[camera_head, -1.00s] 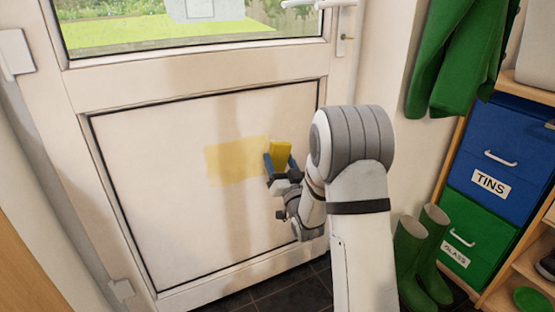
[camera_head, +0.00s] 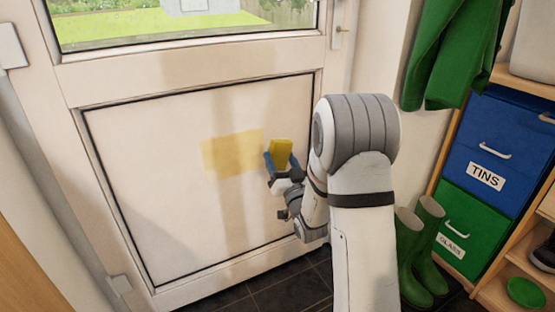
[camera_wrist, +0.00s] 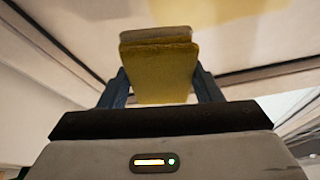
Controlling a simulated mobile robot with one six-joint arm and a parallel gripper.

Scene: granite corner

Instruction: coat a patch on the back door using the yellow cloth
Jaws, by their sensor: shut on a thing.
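The yellow cloth (camera_head: 281,151) is held between the fingers of my gripper (camera_head: 279,162), in front of the door panel's right part. In the wrist view the cloth (camera_wrist: 160,68) looks like a thick folded pad between the two blue fingers of my gripper (camera_wrist: 160,85). The white back door (camera_head: 140,140) has a framed lower panel. A translucent yellow patch (camera_head: 231,153) marks the panel just left of the cloth. The patch also shows at the top of the wrist view (camera_wrist: 205,10). I cannot tell whether the cloth touches the door.
Green boots (camera_head: 420,245) stand on the dark floor right of my arm. A shelf holds a blue TINS bin (camera_head: 495,145) and a green bin (camera_head: 465,225). A green coat (camera_head: 455,55) hangs above. The panel's left side is clear.

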